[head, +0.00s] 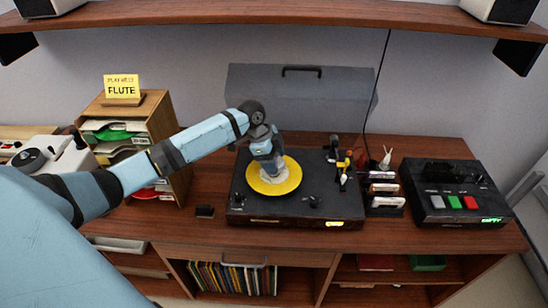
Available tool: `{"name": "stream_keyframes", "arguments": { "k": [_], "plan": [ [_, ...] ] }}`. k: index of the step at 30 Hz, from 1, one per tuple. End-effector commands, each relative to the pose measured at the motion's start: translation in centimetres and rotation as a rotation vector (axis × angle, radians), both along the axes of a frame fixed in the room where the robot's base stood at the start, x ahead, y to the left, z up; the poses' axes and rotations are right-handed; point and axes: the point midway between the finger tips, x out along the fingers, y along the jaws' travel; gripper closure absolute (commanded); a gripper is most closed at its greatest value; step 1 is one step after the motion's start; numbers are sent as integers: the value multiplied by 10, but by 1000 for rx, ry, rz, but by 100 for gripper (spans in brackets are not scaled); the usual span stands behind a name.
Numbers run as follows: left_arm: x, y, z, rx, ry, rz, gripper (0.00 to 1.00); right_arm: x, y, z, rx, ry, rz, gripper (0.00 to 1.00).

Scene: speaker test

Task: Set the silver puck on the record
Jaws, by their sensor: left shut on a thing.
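The yellow record (289,184) lies on the platter of the black turntable (320,208). My left gripper (272,170) points down over the middle of the record, with my arm reaching in from the left. It is shut on the silver puck (275,178), which shows as a pale grey patch at the record's centre, mostly hidden by the gripper. I cannot tell whether the puck touches the record. My right gripper is not in view.
The turntable's grey lid (300,95) stands raised behind. The tonearm (343,170) is right of the record. A rack of cartridges (384,190) and a black button deck (455,195) stand further right. A wooden paper sorter (150,110) with a "FLUTE" note (122,87) is at left.

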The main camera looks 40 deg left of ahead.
Motion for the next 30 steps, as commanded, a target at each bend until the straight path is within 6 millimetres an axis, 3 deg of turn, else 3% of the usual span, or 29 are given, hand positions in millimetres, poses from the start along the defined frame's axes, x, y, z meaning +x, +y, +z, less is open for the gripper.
{"name": "stream_keyframes", "arguments": {
  "k": [30],
  "plan": [
    [-1, 1, -1, -1, -2, -1, 63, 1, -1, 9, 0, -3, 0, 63]
  ]
}}
